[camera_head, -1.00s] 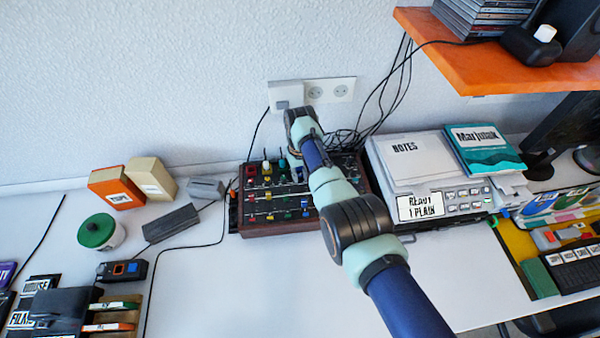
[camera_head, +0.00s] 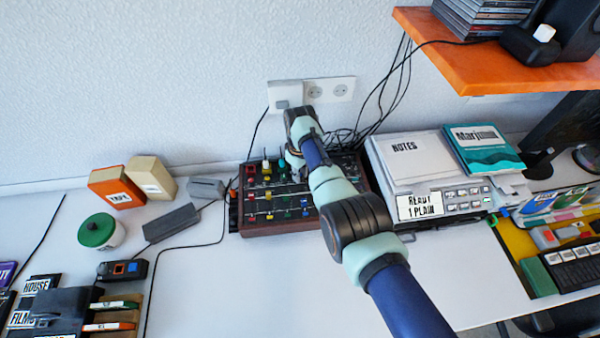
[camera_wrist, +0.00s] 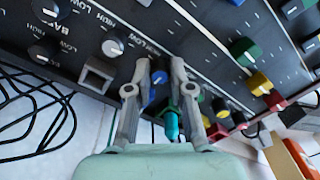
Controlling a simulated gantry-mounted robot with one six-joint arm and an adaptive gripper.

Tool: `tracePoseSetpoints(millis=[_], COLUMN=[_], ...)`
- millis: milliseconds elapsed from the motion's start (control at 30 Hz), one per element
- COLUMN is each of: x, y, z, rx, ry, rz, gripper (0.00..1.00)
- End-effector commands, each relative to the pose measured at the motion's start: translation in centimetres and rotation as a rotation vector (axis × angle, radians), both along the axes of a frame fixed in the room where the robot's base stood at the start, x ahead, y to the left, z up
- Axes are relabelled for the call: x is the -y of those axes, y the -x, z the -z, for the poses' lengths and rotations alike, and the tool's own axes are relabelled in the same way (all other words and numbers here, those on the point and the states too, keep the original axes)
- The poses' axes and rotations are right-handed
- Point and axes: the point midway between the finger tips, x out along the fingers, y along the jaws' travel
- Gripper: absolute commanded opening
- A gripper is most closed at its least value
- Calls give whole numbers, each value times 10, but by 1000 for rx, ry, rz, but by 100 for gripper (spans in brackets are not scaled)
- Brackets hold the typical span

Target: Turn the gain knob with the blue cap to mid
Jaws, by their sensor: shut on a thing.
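The gain knob with the blue cap (camera_wrist: 158,78) is on the dark panel of the mixer in the wrist view. My gripper (camera_wrist: 160,68) is shut on it, with one finger on each side. The fingers hide much of the knob, and its pointer mark cannot be read. In the head view the mixer (camera_head: 280,229) stands against the wall, and my arm hides the gripped knob.
A teal plug (camera_wrist: 172,125) stands close to my fingers. Loose black cables (camera_wrist: 30,110) lie behind the mixer. The white desk (camera_head: 270,290) is clear in front.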

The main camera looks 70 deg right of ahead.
Motion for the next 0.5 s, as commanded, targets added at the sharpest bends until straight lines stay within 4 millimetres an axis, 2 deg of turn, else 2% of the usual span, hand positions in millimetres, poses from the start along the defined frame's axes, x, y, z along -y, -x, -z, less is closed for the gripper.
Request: tracePoseSetpoints(millis=[267, 300, 333, 500], x=[0, 0, 0, 0], y=[0, 0, 0, 0], z=[0, 0, 0, 0], rx=[0, 0, 0, 0], ry=[0, 0, 0, 0], rz=[1, 1, 1, 1], gripper=[0, 28, 32, 32])
